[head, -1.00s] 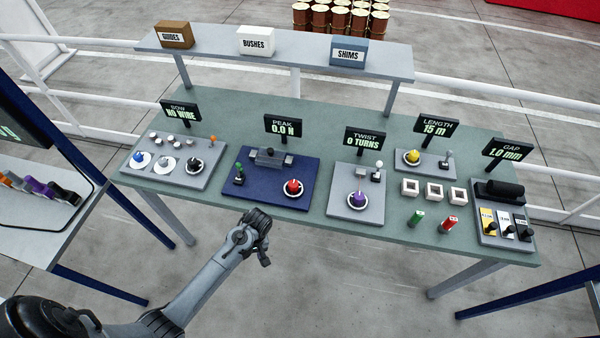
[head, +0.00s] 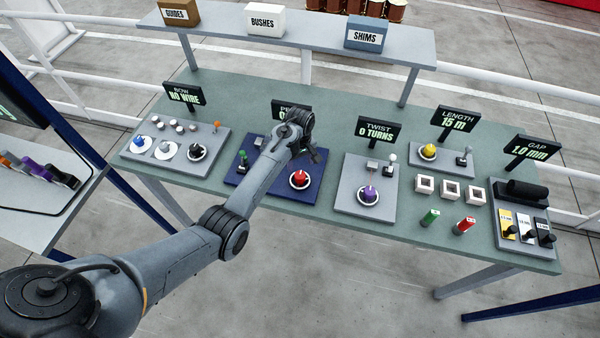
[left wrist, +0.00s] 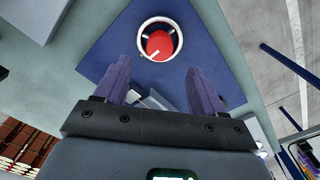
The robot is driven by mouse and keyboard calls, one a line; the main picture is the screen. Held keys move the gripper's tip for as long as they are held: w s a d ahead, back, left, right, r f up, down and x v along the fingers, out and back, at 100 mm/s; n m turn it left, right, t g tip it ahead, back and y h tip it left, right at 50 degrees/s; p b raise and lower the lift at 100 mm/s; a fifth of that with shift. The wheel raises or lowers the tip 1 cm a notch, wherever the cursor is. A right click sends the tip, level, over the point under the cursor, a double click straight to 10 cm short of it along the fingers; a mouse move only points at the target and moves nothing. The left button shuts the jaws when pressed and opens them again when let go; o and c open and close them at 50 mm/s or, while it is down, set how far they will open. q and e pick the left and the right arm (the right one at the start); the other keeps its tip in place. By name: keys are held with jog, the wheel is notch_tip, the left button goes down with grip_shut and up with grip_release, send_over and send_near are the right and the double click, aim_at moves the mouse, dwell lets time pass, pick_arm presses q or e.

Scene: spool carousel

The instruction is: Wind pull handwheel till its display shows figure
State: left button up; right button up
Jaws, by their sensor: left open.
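The pull station is a blue plate (head: 318,189) with a red knob (head: 299,179) set in a white ring, the likely handwheel. Its PEAK display (head: 281,112) is partly hidden behind my left arm. A small green-topped lever (head: 242,158) stands at the plate's left. My left gripper (head: 313,152) is above the plate, just behind the red knob. In the left wrist view the red knob (left wrist: 159,44) lies ahead of the two open, empty fingers (left wrist: 160,82), with a pale pointer mark on it. The fingers do not touch it. My right gripper is not in view.
The purple-knob TWIST panel (head: 353,207) is to the right, reading 0 TURNS. A shelf (head: 300,48) with labelled boxes stands behind.

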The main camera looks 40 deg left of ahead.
aim_at(300, 174)
pick_arm(q)
notch_tip(300, 174, down, 7)
jog(key=shift+f+b, duration=0.15)
jog(key=shift+b, duration=0.15)
jog(key=c, duration=1.1)
jog(key=shift+o, duration=0.2)
jog(key=shift+m, duration=0.4)
